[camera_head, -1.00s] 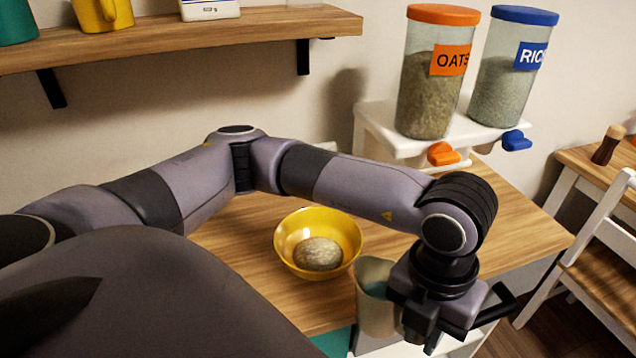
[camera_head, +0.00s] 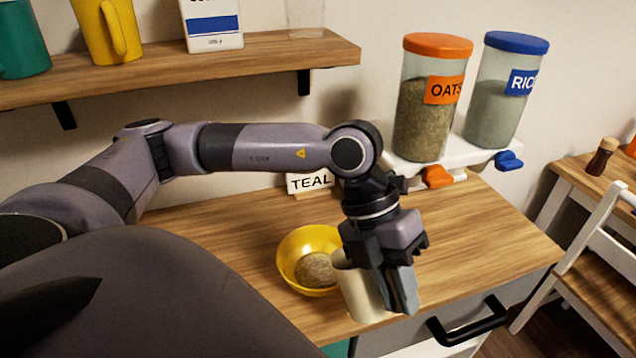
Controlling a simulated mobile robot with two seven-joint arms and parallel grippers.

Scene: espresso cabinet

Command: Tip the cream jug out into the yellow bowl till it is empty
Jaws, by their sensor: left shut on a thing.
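The yellow bowl (camera_head: 293,250) stands on the wooden counter with a grainy, oat-coloured heap in it. The cream jug (camera_head: 364,294) is just right of the bowl, its mouth beside the bowl's right rim and leaning slightly left. My left gripper (camera_head: 402,292) is shut on the cream jug at its right side, with the fingers pointing down. The jug's inside and its contents are hidden. I cannot tell whether jug and bowl touch. My right gripper is not in view.
The oats dispenser (camera_head: 428,110) and rice dispenser (camera_head: 497,105) stand on a white stand at the back right. A shelf (camera_head: 200,62) holds mugs and a box. A black handle (camera_head: 468,325) juts from the counter's front.

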